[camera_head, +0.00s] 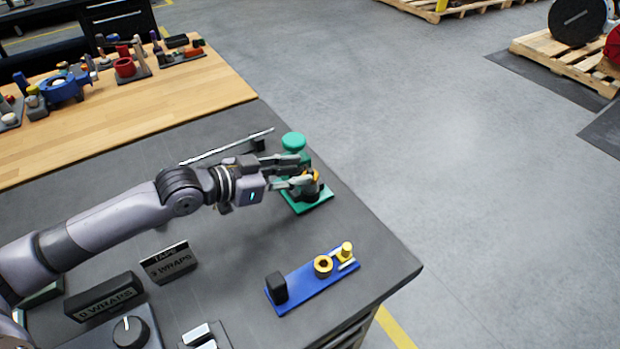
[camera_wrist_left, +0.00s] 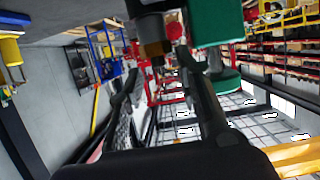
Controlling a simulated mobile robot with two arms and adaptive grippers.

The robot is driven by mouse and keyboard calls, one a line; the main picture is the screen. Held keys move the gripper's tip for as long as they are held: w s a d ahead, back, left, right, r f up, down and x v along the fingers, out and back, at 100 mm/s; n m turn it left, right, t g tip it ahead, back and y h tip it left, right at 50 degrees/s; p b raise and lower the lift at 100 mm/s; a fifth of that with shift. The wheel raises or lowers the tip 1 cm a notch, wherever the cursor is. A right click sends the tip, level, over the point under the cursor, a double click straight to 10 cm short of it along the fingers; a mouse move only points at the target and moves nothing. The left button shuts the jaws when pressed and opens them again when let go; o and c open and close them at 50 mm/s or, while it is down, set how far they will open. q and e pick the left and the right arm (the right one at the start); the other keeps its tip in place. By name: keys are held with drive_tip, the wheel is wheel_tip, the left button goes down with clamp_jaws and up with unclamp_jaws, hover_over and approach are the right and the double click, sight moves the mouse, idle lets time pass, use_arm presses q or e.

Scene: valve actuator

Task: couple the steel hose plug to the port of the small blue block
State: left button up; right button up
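The blue plate (camera_head: 300,291) lies near the table's right corner, with a black block (camera_head: 276,287), a brass ring (camera_head: 323,265) and a brass fitting (camera_head: 346,250) on it. A green-based unit (camera_head: 307,207) with a green knob (camera_head: 293,142) and a dark and brass part stands behind it. My left gripper (camera_head: 307,172) is beside this unit, its fingers apart. In the left wrist view, a brass and black part (camera_wrist_left: 157,48) and a green body (camera_wrist_left: 216,50) show beyond the open fingers (camera_wrist_left: 165,85). I cannot make out the steel hose plug. My right gripper is out of view.
A thin steel-coloured bar (camera_head: 226,147) lies behind my left wrist. Black labelled boxes (camera_head: 168,262) and a black knob box (camera_head: 130,332) stand at the front left. A wooden top (camera_head: 200,90) holds several parts.

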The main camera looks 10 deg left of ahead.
sight(307, 172)
use_arm(q)
drive_tip(key=p+x, duration=0.1)
drive_tip(key=x, duration=0.3)
drive_tip(key=shift+w+d, duration=0.15)
drive_tip(key=shift+d, duration=0.1)
drive_tip(key=shift+c, duration=0.2)
clamp_jaws()
